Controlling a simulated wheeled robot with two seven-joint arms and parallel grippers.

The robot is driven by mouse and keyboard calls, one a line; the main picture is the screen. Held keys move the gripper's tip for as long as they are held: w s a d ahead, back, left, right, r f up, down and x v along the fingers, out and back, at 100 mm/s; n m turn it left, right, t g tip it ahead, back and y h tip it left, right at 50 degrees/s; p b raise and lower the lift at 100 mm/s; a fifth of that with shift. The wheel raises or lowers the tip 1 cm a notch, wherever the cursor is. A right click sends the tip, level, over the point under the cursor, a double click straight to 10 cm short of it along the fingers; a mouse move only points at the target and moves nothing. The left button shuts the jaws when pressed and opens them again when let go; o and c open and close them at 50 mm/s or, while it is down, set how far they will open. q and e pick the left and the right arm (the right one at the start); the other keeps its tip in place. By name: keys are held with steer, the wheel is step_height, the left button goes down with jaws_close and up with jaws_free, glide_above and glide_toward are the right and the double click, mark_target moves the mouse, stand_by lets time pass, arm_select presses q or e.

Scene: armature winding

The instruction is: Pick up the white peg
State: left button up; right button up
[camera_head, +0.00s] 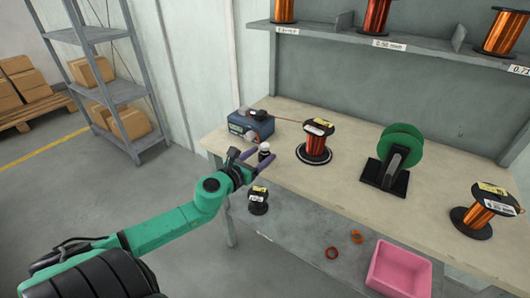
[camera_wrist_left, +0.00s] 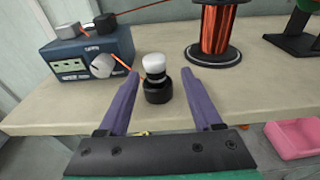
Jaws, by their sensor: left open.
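The white peg (camera_head: 265,147) stands upright in a small black base near the front left edge of the workbench. In the left wrist view the peg's white top (camera_wrist_left: 154,64) sits above the black base (camera_wrist_left: 158,92), midway between my fingers and a little beyond their tips. My left gripper (camera_head: 257,155) is open and empty, with its two purple fingers reaching toward the peg from the front; the gripper also shows in the left wrist view (camera_wrist_left: 160,85). The fingers do not appear to touch the peg. My right gripper is not in view.
A blue device (camera_head: 251,126) stands behind the peg on the workbench (camera_head: 345,185). A copper wire spool (camera_head: 315,143) is to the right, then a green wheel on a stand (camera_head: 400,147) and another spool (camera_head: 486,209). A pink bin (camera_head: 399,269) sits below.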

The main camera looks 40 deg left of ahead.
arm_select(q)
steer(key=w, duration=0.4)
steer(key=w+f, duration=0.1)
steer(key=w, duration=0.1)
steer(key=shift+w+a, duration=0.2)
steer(key=shift+a, duration=0.15)
steer(key=shift+s, duration=0.1)
jaws_close()
